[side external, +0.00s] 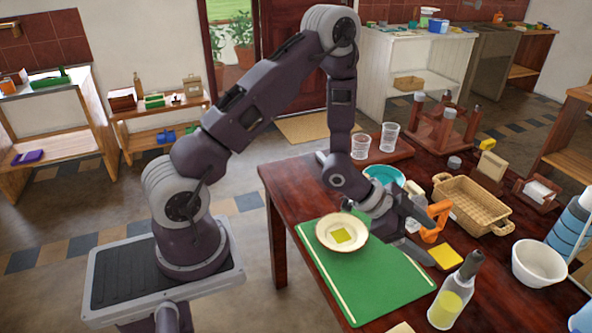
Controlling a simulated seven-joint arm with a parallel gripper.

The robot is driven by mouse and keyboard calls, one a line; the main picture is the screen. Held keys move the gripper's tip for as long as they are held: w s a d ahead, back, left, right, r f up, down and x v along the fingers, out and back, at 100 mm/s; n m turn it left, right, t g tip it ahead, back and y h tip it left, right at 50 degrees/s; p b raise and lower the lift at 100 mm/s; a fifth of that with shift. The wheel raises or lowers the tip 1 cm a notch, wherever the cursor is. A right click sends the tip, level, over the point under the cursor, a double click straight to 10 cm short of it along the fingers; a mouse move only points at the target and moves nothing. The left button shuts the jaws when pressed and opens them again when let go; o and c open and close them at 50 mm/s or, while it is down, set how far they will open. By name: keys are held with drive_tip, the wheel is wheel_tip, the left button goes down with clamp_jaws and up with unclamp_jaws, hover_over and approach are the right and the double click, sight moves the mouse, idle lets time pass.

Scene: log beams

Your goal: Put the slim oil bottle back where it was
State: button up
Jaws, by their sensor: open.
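The slim oil bottle (454,292) is clear with yellow oil in its lower part and a grey cap. It stands upright near the front of the dark red table, just right of the green board. My gripper (426,242) is open above the right side of the green board, up and to the left of the bottle and apart from it. No object shows between its fingers. No marked spot for the bottle can be told from this view.
A cream plate (328,232) with a yellow-green square lies on the green board (395,288). An orange object (436,234), a yellow square (446,256), a wicker basket (486,217) and a white bowl (539,262) are close by. Blue bottles (568,238) stand at the right.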

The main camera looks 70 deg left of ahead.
drive_tip(key=s+a+r+n+y, duration=0.2)
drive_tip(key=s+a+r+y, duration=0.15)
drive_tip(key=r, duration=0.45)
drive_tip(key=s+a+r+n+y, duration=0.2)
drive_tip(key=a+r+y, duration=0.15)
drive_tip(key=r, duration=0.45)
drive_tip(key=s+r+n+g, duration=0.1)
drive_tip(key=s+r+n, duration=0.1)
drive_tip(key=s, duration=0.9)
drive_tip(key=s+d+r+n+g+h, duration=0.1)
drive_tip(key=s+r+n+g, duration=0.1)
drive_tip(key=s, duration=1)
wheel_tip(320, 180, up, 3)
drive_tip(key=shift+s+d+f+n, duration=0.1)
drive_tip(key=shift+s+d+n, duration=0.15)
drive_tip(key=shift+n, duration=0.35)
